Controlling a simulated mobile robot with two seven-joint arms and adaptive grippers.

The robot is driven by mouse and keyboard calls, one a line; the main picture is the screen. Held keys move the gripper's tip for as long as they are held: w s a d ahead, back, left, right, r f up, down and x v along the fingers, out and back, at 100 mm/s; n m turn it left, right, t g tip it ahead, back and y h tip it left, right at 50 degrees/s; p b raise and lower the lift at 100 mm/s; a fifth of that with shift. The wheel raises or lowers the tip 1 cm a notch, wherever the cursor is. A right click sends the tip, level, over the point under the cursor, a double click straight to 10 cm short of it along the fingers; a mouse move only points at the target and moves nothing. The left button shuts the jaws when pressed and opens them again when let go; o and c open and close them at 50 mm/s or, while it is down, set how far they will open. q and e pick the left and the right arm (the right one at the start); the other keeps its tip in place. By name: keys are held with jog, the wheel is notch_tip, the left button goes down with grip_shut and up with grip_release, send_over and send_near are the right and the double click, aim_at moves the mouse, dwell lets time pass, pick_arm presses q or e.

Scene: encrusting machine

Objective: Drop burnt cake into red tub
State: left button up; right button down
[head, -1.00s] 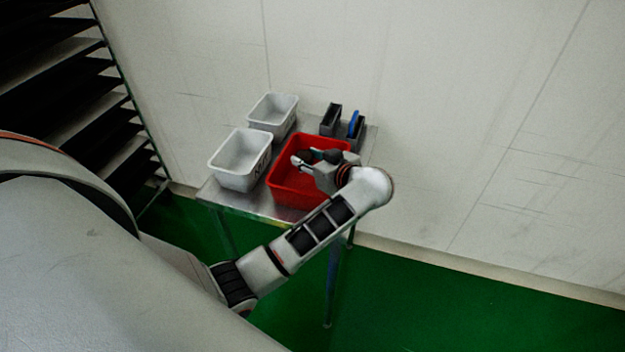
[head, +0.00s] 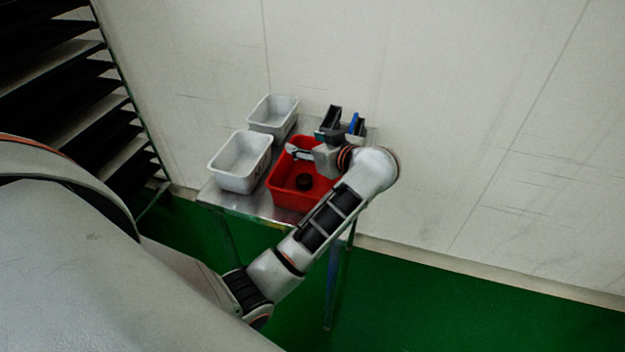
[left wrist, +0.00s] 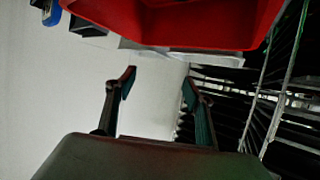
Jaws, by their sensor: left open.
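The burnt cake (head: 305,182) is a small dark round piece lying on the floor of the red tub (head: 285,193). My right gripper is not in view.
Two white tubs (head: 240,181) (head: 273,132) stand left of and behind the red tub. Dark holders (head: 331,117) and a blue item (head: 355,124) are at the table's back right, close to my left wrist. A dark shelf rack (head: 60,70) is at the left.

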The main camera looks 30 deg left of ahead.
pick_arm(q)
notch_tip(320, 180, up, 4)
jog(key=shift+r, duration=0.2)
dwell(0.4)
